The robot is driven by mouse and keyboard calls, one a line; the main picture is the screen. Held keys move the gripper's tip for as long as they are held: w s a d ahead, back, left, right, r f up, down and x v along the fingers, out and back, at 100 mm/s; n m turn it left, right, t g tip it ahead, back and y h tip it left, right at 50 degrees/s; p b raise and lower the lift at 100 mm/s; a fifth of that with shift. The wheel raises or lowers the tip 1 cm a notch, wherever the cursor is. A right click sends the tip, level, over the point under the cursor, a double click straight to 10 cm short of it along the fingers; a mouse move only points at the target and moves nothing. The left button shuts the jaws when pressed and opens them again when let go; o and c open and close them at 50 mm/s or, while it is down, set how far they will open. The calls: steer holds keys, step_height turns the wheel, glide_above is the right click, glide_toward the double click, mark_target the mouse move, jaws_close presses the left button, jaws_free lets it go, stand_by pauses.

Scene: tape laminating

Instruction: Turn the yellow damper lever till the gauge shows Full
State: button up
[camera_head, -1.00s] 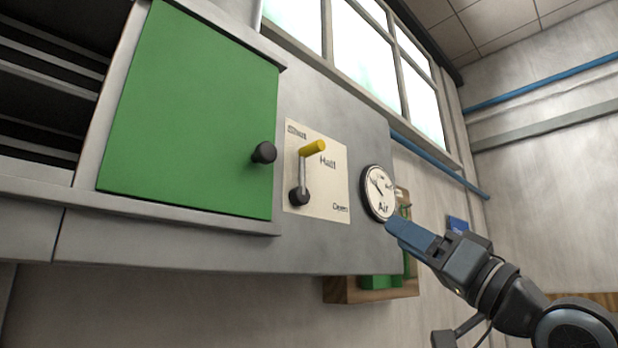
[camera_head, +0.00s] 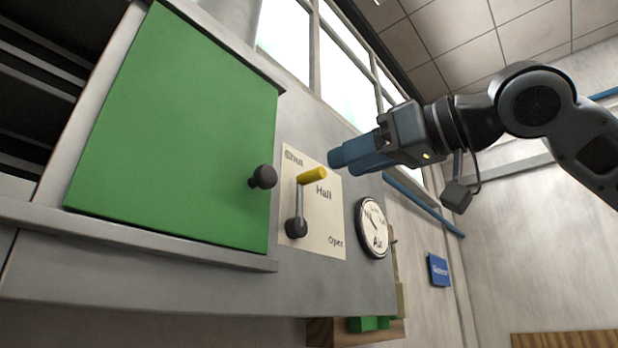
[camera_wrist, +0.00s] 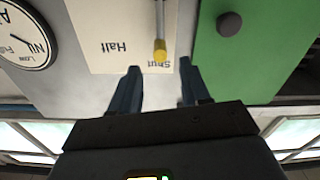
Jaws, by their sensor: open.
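The yellow-ended lever (camera_head: 312,175) stands up from its dark pivot on a cream plate (camera_head: 326,220) marked Shut, Half and Open. Its handle is between Shut and Half. The round white Air gauge (camera_head: 374,228) is to the right of the plate; its needle is thin and the exact reading is hard to tell. My gripper (camera_head: 338,162) is open and empty, just up and right of the yellow handle. In the wrist view the handle (camera_wrist: 160,50) shows ahead of the gap between my fingers (camera_wrist: 156,80), apart from them. The gauge (camera_wrist: 25,38) is partly cut off there.
A green door (camera_head: 180,130) with a dark round knob (camera_head: 263,177) is left of the plate. A blue pipe (camera_head: 425,205) and a blue sign (camera_head: 438,270) are on the right. A wooden tray with green blocks (camera_head: 368,324) is below the gauge.

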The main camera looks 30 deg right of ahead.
mark_target(313, 176)
steer(key=shift+p+x, duration=0.95)
steer(key=shift+x, duration=3)
steer(key=shift+f, duration=0.1)
steer(key=shift+c, duration=0.4)
jaws_close()
